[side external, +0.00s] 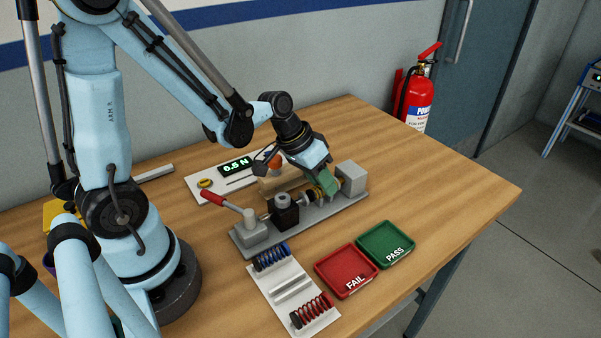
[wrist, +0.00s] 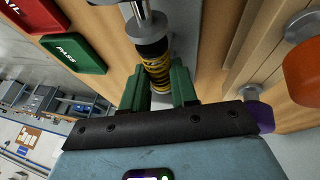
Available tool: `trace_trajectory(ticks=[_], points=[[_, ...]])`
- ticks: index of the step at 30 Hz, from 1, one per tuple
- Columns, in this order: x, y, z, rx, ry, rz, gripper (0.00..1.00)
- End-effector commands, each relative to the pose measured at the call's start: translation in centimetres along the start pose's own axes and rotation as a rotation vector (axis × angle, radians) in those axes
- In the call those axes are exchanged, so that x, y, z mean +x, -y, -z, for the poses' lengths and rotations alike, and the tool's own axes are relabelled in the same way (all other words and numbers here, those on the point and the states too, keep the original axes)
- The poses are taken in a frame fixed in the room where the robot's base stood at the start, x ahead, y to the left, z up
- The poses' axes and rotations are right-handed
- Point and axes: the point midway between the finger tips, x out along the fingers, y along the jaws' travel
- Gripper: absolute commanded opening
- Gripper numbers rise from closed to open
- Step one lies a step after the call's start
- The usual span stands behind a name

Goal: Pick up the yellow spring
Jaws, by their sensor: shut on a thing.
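The yellow spring (wrist: 156,72) sits in line with the metal rod of the test fixture (side external: 240,238). My gripper (wrist: 158,88) has its green fingers on either side of the spring and is shut on it. In the side external view my gripper (side external: 328,184) reaches down at the fixture's right part, beside the grey end block (side external: 351,177). There the spring (side external: 313,193) shows only in part, behind the fingers. In the wrist view a dark collar and a shiny rod stand at the spring's far end.
The red FAIL tray (side external: 346,270) and green PASS tray (side external: 385,244) lie in front of the fixture. A white holder (side external: 291,289) carries a blue spring (side external: 271,257) and a red spring (side external: 311,311). A red-handled lever (side external: 220,200) rises at the fixture's left. The table's right side is clear.

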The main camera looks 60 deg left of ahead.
Motion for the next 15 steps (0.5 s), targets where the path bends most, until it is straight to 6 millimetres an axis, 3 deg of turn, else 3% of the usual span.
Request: trace_trajectory(ticks=[15], points=[[-0.54, -0.15, 0.25, 0.0, 0.0, 0.0, 0.0]])
